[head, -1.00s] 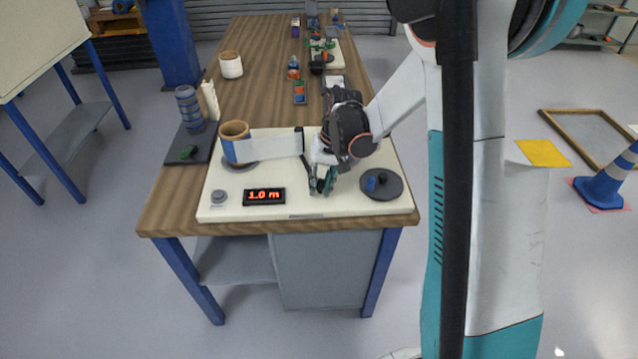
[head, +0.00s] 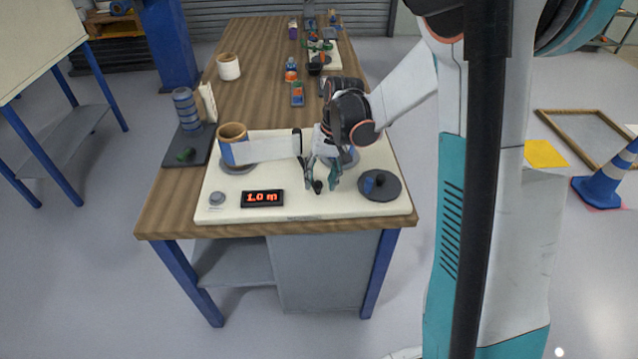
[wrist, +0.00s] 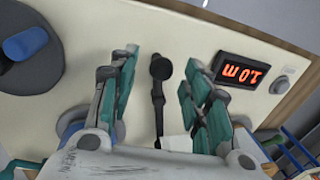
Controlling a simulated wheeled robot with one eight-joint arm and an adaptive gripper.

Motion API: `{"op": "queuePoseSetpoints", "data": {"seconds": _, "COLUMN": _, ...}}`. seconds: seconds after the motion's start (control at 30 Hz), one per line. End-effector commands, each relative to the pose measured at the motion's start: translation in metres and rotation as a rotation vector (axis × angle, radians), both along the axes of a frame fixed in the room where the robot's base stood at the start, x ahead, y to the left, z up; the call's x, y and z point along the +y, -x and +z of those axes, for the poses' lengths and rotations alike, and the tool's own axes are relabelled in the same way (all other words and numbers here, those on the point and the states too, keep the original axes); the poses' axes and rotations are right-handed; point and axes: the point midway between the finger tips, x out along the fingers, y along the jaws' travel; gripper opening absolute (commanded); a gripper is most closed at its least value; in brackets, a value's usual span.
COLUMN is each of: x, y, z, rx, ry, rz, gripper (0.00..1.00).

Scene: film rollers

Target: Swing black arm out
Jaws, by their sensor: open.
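The black arm (head: 306,170) is a thin dark lever on the cream board (head: 280,208), with a round knob at its near end. In the wrist view the black arm (wrist: 158,100) runs between my fingers, its knob near their tips. My gripper (head: 323,181) is open, with its teal-grey fingers on either side of the arm; it also shows in the wrist view (wrist: 159,78). I see gaps between arm and fingers in the wrist view. A white strip (head: 268,150) runs from the roll (head: 234,131) at left to a dark end by the arm.
A red display (head: 262,198) and grey button (head: 216,198) sit at the front left. A blue-grey stack (head: 186,106) stands at the left edge. The front middle of the board is clear.

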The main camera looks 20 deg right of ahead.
Motion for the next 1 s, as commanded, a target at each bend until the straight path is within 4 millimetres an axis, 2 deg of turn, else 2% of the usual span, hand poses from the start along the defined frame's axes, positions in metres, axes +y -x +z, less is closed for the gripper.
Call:
{"op": "queuePoseSetpoints", "data": {"seconds": 0.2, "x": -0.009, "y": 0.003, "z": 0.046, "rx": 0.0, "ry": 0.0, "rz": -0.001, "gripper": 0.44}}
{"op": "queuePoseSetpoints", "data": {"seconds": 0.4, "x": -0.015, "y": 0.004, "z": 0.075, "rx": 0.0, "ry": 0.0, "rz": -0.001, "gripper": 0.44}}
{"op": "queuePoseSetpoints", "data": {"seconds": 0.6, "x": -0.017, "y": 0.005, "z": 0.087, "rx": 0.0, "ry": 0.0, "rz": 0.0, "gripper": 0.44}}
{"op": "queuePoseSetpoints", "data": {"seconds": 1.0, "x": -0.017, "y": 0.004, "z": 0.088, "rx": 0.0, "ry": 0.0, "rz": 0.0, "gripper": 0.44}}
